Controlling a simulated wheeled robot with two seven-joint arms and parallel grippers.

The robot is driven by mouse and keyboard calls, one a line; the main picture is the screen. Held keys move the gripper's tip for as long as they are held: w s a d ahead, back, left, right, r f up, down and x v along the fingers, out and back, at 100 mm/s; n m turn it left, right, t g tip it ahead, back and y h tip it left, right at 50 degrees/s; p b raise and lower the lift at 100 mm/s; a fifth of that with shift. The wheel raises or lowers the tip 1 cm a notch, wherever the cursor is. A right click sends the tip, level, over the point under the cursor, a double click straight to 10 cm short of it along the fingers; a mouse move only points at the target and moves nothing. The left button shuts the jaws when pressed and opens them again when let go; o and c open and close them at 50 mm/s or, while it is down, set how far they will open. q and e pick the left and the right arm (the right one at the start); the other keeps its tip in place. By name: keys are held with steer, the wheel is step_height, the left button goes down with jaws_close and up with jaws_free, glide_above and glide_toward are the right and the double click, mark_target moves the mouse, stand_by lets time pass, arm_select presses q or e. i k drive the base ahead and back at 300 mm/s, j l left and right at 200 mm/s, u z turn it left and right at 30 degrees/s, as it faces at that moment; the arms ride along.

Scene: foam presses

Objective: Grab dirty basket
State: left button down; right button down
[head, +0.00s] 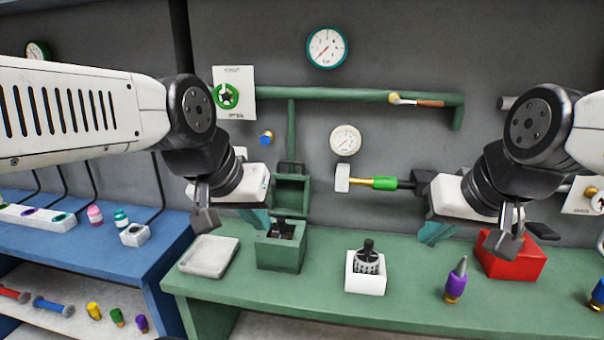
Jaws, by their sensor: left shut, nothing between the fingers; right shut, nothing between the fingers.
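A small basket (368,264) with slotted sides and a black knob on top sits upright in a white open holder (366,284) on the green bench. A second dark item (283,229) sits inside the green box (282,253) to its left. I cannot tell from the picture whether either is dirty. My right gripper (436,232) is shut and empty, to the right of and above the white holder. Neither appears to touch a basket.
A pale tray (208,257) lies left of the green box. A purple bottle (456,281) and a red box (512,262) stand on the right. A green-handled tool (378,183) projects from the wall. A blue bench (110,258) is at the left. The bench front is mostly clear.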

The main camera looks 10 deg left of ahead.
mark_target(282, 232)
steer(key=z, duration=0.45)
steer(key=j+z, duration=0.35)
steer(key=k+j+z, duration=0.1)
steer(key=j+z, duration=0.2)
steer(key=k+j+z, duration=0.15)
steer(key=z, duration=0.2)
steer(key=k+j+z, duration=0.3)
steer(key=k+j, duration=0.35)
steer(key=j, duration=0.35)
steer(key=k+j+z, duration=0.3)
steer(key=k+j, duration=0.4)
steer(key=j, duration=0.15)
steer(key=k+j, duration=0.9)
steer(key=i+u, duration=0.1)
steer(key=u, duration=0.4)
steer(key=i+l+u, duration=0.25)
steer(key=l+u, duration=0.25)
steer(key=i+l+u, duration=0.2)
steer(key=l, duration=0.25)
steer(key=i+l, duration=0.1)
steer(key=l, duration=0.3)
steer(key=i+l+u, duration=0.1)
steer(key=l, duration=0.3)
steer(key=i+l, duration=0.1)
steer(key=l, duration=0.3)
